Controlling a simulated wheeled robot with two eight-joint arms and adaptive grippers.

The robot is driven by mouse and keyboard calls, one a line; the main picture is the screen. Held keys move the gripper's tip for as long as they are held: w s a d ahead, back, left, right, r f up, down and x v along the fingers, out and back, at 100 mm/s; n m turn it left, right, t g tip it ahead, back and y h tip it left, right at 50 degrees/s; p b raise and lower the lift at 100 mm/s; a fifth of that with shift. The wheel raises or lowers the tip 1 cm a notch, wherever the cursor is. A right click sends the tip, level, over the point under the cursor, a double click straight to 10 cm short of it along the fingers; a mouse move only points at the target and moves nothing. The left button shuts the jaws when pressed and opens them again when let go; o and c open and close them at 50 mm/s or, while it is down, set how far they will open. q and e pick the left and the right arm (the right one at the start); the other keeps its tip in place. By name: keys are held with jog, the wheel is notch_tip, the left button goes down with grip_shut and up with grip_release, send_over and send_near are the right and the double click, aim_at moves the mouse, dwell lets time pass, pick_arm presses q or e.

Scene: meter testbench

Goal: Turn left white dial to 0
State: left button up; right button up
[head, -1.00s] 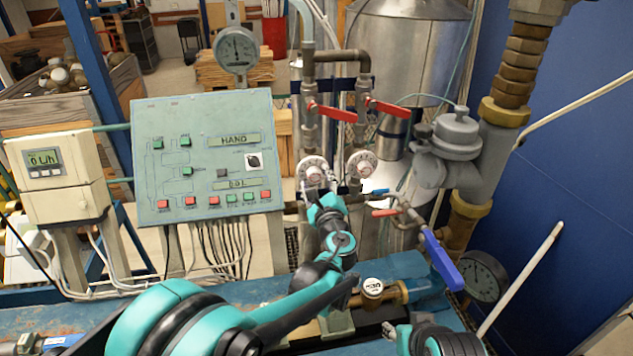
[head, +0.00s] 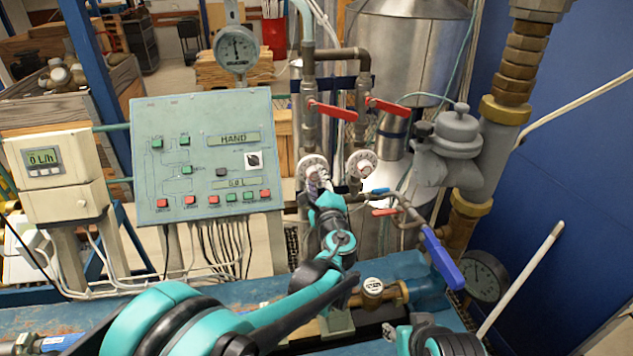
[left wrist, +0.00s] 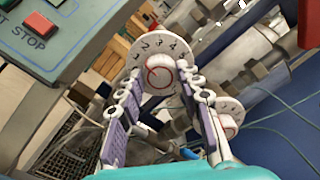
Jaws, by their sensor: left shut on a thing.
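The left white dial (head: 311,166) is on a vertical pipe right of the control panel; it also shows in the left wrist view (left wrist: 160,47), with numbers on its rim and a red ring mark on its knob. My left gripper (head: 318,184) is at this dial, its fingers on both sides of the knob and shut on it. In the left wrist view the fingers (left wrist: 160,82) straddle the knob. The dial's lower part is hidden by the gripper. The exact setting is too small to tell. My right arm shows at the bottom edge; its jaws are unclear.
The right white dial (head: 361,165) is close beside the left one. Red valve levers (head: 333,111) are above both dials. The green control panel (head: 205,160) stands to the left. A blue-handled valve (head: 443,258) and grey pipework (head: 458,150) are to the right.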

pick_arm(q)
jog(key=n, duration=0.4)
jog(key=shift+n+b, duration=0.3)
jog(key=shift+b, duration=0.05)
jog(key=n, duration=0.4)
jog(key=shift+n, duration=0.3)
jog(key=o, duration=1.2)
jog(key=shift+c, duration=0.2)
jog(key=s+d, duration=0.2)
jog(key=s, duration=0.9)
jog(key=shift+s+d, duration=0.15)
jog(key=shift+s, duration=0.25)
